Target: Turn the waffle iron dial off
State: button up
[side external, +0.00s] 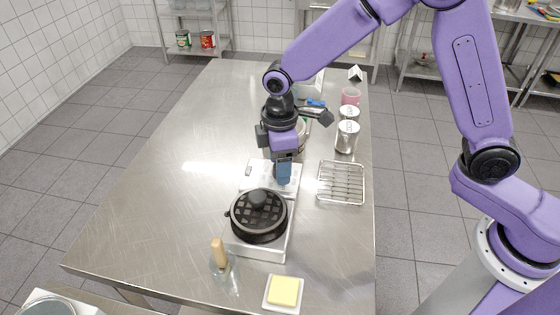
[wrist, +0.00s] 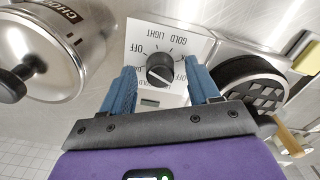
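The waffle iron (side external: 258,212) has a round black lidded plate on a pale metal base and stands near the front of the steel table. Its black plate also shows at the right of the wrist view (wrist: 252,84). The black dial (wrist: 160,70) sits on a white panel (wrist: 140,32) marked OFF, LIGHT and GOLD. I cannot tell exactly which mark it points to. My gripper (wrist: 159,68) is open, with one blue finger on each side of the dial and visible gaps between. In the side view my gripper (side external: 284,172) is low over the panel and hides the dial.
A steel pot with a black-knobbed lid (wrist: 55,40) stands close at the panel's left in the wrist view. A wire rack (side external: 341,183) and steel canisters (side external: 346,138) stand to the right. A wooden-handled tool (side external: 218,252) and a butter dish (side external: 270,303) are in front. The table's left is clear.

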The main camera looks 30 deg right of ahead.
notch_tip(320, 180, up, 17)
jog(key=shift+r, duration=0.2)
dwell(0.7)
jog(key=s+d+f, duration=0.4)
jog(key=s+d, duration=0.5)
jog(key=s, duration=0.3)
jog(key=s+d+f+m, duration=0.1)
jog(key=s+d+f, duration=0.4)
jog(key=s+d, duration=0.5)
jog(key=s, duration=0.3)
jog(key=shift+s, duration=0.3)
